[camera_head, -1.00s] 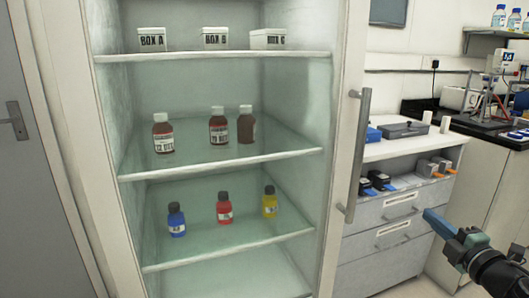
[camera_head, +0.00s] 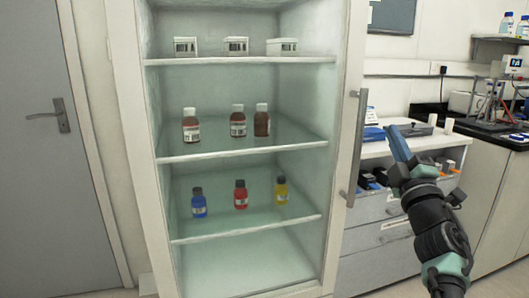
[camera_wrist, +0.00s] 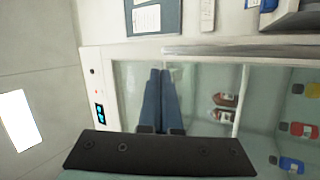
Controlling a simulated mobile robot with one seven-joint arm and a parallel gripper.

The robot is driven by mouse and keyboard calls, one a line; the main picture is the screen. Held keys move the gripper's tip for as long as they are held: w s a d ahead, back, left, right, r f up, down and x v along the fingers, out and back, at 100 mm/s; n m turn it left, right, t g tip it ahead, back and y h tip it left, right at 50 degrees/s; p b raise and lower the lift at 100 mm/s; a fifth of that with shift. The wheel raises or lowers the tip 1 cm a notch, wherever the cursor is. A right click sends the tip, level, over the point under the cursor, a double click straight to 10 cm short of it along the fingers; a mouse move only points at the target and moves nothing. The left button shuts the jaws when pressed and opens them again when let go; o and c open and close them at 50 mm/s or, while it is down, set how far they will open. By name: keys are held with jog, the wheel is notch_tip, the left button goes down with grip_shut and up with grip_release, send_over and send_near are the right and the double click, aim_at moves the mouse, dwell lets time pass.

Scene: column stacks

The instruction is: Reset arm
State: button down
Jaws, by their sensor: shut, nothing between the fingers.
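My gripper (camera_head: 398,143) is raised at the right of the head view, in front of the drawer cabinet and right of the fridge door handle. Its blue fingers are together and hold nothing. In the wrist view the two blue fingers (camera_wrist: 157,85) lie side by side, with the fridge's glass and frame behind them. The open-fronted fridge (camera_head: 130,120) holds white boxes (camera_head: 236,47) on the top shelf, brown bottles (camera_head: 238,124) on the middle one, and a blue bottle (camera_head: 199,204), a red bottle (camera_head: 241,196) and a yellow bottle (camera_head: 281,191) on the lower one.
The fridge's vertical handle (camera_head: 357,150) stands close to the left of my gripper. A drawer cabinet (camera_head: 375,235) and a dark-topped lab bench (camera_head: 500,135) with equipment lie behind my arm. A grey door (camera_head: 50,190) is at the left.

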jog(key=s+a+r+m+t+h, duration=0.1)
jog(key=s+a+r+m+h, duration=0.1)
jog(key=s+a+r+m, duration=0.4)
jog(key=s+a+r+m+t+h, duration=0.2)
jog(key=s+a+r+m+h, duration=0.15)
jog(key=a+r, duration=0.45)
jog(key=s+a+r+m+y, duration=0.3)
jog(key=s+a, duration=0.4)
jog(key=s, duration=0.4)
jog(key=s+a+r+m+y, duration=0.25)
jog(key=s+a, duration=0.35)
jog(key=s, duration=0.5)
notch_tip(320, 180, up, 27)
jog(key=p, duration=2.8)
jog(key=shift+w+f+t, duration=0.2)
jog(key=shift+t, duration=0.2)
